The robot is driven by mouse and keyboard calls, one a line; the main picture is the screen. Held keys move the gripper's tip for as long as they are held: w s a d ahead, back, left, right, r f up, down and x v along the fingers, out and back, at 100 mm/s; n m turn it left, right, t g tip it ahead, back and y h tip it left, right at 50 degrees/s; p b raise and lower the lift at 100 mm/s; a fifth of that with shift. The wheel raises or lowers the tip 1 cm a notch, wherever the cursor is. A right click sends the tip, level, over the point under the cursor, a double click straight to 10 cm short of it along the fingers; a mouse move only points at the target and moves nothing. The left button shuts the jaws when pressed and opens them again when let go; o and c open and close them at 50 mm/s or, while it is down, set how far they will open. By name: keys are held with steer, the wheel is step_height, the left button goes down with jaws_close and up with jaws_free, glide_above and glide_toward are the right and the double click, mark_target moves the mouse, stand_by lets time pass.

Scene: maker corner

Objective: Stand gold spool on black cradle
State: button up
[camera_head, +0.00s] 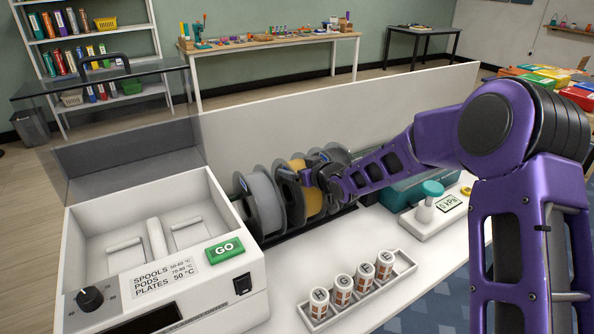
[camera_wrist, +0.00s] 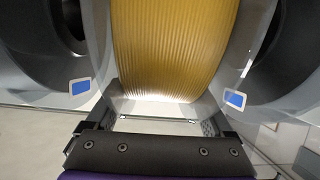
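The gold spool (camera_head: 314,200) stands on edge in a row of spools on the white bench, partly hidden by my gripper and its neighbours. In the wrist view its gold winding (camera_wrist: 175,45) fills the upper middle, between two clear flanges. My gripper (camera_head: 312,178) is at the spool's upper part. In the wrist view its fingers (camera_wrist: 160,118) are spread wide, near the two flanges; firm contact does not show. A dark rack (camera_head: 345,209) lies under the row; I cannot tell whether it is the black cradle.
A grey spool (camera_head: 263,204) and dark spools crowd the gold one closely. A tray of labelled pods (camera_head: 340,293) is in front. A scale (camera_head: 437,216) and a teal box (camera_head: 400,190) are right. A low panel (camera_head: 270,125) stands behind.

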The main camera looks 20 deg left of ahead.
steer(key=shift+o, duration=0.6)
steer(key=shift+f, duration=0.2)
steer(key=p+v, duration=0.2)
steer(key=v, duration=1.5)
steer(key=shift+s+r+p, duration=0.15)
steer(key=shift+r+p, duration=0.15)
steer(key=shift+p, duration=0.1)
steer(key=shift+d, duration=0.1)
